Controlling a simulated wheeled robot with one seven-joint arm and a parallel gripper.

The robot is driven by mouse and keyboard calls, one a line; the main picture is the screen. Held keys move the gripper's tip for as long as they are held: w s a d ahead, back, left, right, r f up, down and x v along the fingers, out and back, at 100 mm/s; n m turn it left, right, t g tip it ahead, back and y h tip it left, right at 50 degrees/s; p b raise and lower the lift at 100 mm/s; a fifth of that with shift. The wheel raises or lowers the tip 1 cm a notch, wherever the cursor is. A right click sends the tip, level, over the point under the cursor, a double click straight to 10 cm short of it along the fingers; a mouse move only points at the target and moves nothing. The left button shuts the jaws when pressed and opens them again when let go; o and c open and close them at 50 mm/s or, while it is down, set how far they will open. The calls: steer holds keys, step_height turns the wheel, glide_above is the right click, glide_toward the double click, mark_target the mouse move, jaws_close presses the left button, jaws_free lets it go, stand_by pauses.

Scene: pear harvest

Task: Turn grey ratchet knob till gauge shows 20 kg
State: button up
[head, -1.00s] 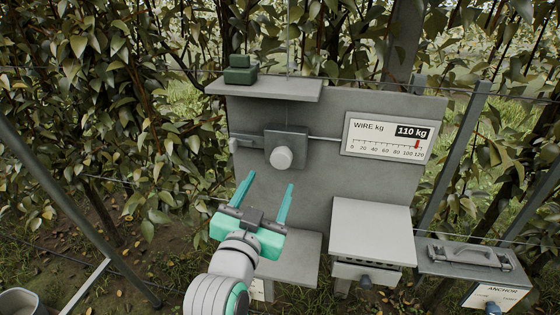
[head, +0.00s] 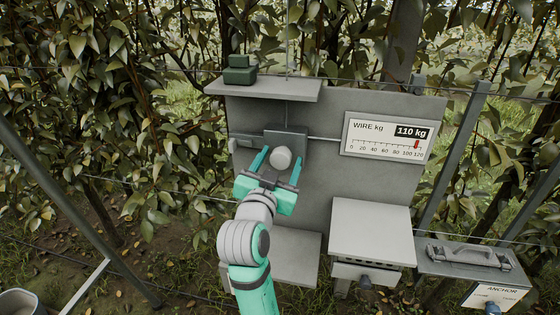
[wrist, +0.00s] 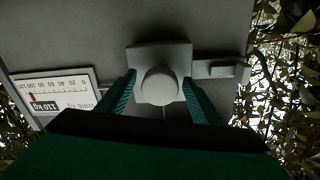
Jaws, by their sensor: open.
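The grey ratchet knob (head: 281,158) is a round, light grey knob on a square dark plate on the grey panel. It also shows in the wrist view (wrist: 159,86), between my fingers. My gripper (head: 278,160) is open, with one teal finger on each side of the knob. In the wrist view a gap shows between the knob and each finger. The wire gauge (head: 388,138) on the panel's right reads 110 kg, its red marker near the right end of the scale. In the wrist view the gauge (wrist: 60,95) appears upside down.
A small lever (head: 245,141) sits left of the knob plate. A shelf with a dark green block (head: 239,70) is above. A grey box (head: 371,228) stands lower right, with the anchor case (head: 470,258) beyond it. Foliage and wires surround the panel.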

steer(key=c, duration=1.1)
steer(key=shift+o, duration=0.2)
